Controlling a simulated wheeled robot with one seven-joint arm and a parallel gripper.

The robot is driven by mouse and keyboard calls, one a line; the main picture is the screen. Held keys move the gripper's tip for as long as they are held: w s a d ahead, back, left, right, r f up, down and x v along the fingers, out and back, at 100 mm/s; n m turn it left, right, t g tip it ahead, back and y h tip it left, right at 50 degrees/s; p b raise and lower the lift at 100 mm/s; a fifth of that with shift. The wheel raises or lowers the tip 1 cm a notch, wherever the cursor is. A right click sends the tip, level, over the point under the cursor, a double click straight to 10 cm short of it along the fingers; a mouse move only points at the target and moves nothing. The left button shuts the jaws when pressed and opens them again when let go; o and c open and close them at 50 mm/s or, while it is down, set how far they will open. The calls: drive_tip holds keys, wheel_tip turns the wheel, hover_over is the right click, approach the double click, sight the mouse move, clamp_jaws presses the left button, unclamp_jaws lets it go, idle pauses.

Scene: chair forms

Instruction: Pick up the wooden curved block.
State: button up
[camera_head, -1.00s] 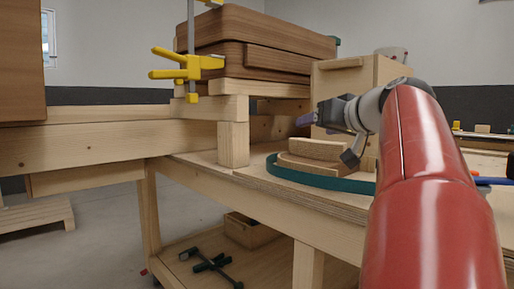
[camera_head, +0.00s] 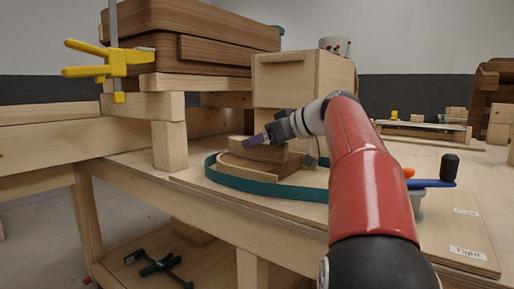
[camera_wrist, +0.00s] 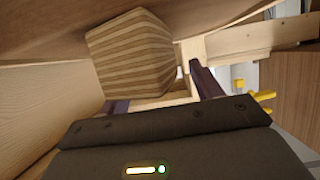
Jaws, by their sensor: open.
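The wooden curved block (camera_head: 268,156) is pale and striped. It lies on a stack of curved wooden pieces (camera_head: 245,169) inside a green curved band (camera_head: 245,186) on the workbench. My gripper (camera_head: 255,141) is just above the block in the head view, its purple fingers partly covering it. In the wrist view the striped block (camera_wrist: 130,60) sits just ahead of my open gripper (camera_wrist: 160,88), roughly between the dark fingers. I cannot tell whether a finger touches it.
A wooden box (camera_head: 305,80) stands close behind the block. Stacked brown boards (camera_head: 190,32) with a yellow clamp (camera_head: 105,60) stand at the left. A blue-handled tool (camera_head: 430,183) lies to the right. The bench front is mostly clear.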

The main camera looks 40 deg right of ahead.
drive_tip(key=shift+w+f, duration=0.15)
drive_tip(key=shift+w, duration=0.05)
drive_tip(key=c, duration=1.2)
wheel_tip(320, 180, up, 8)
drive_tip(key=p, duration=0.3)
drive_tip(key=shift+r, duration=1.05)
